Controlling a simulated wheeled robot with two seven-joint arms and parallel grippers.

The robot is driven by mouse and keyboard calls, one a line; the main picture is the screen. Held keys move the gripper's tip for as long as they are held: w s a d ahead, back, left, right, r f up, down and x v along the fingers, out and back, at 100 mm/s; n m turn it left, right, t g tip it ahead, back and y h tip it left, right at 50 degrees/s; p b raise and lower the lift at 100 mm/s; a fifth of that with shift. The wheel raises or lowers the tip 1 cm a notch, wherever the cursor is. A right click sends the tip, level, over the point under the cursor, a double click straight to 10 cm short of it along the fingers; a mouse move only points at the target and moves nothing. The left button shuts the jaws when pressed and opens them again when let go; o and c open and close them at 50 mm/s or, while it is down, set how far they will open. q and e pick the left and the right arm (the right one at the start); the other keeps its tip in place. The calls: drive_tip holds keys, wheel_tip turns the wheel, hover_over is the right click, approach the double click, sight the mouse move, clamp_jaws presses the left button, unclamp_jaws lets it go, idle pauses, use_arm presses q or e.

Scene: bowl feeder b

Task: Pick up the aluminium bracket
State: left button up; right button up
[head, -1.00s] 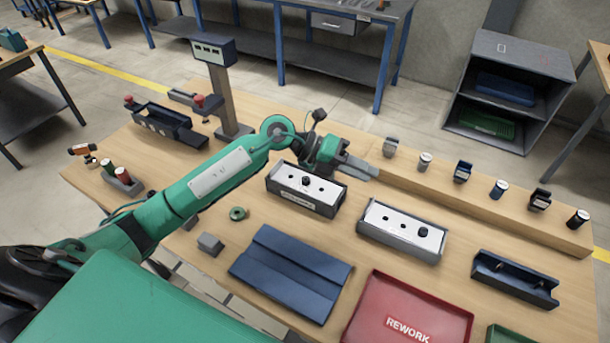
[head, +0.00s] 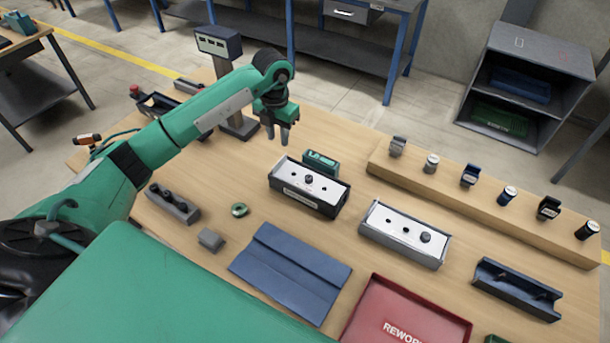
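The grey bracket (head: 397,146) that looks like aluminium stands at the left end of the raised wooden ledge, upright and with nothing touching it. My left gripper (head: 278,138) hangs above the table behind the white-topped boxes, fingers pointing down. It is well to the left of the bracket. Its two fingers appear apart with nothing between them. My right gripper is not in view.
The ledge (head: 480,218) also holds a silver can (head: 432,164), a blue bracket (head: 469,175), a blue can (head: 507,196), a black bracket (head: 548,208) and a black can (head: 586,230). A teal block (head: 320,163) sits behind the black box (head: 308,190). A display post (head: 222,80) stands left of my gripper.

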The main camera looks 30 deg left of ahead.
sight(280, 160)
use_arm(q)
wheel_tip(280, 160, down, 4)
drive_tip(key=shift+r+p, duration=0.1)
drive_tip(key=shift+p, duration=0.35)
drive_tip(key=shift+f+p, duration=0.2)
drive_tip(key=shift+p, duration=0.1)
wheel_tip(280, 160, down, 4)
drive_tip(key=shift+p, duration=1.25)
drive_tip(key=shift+a+f, duration=0.1)
drive_tip(key=shift+f, duration=0.3)
drive_tip(key=shift+c, duration=0.4)
clamp_jaws()
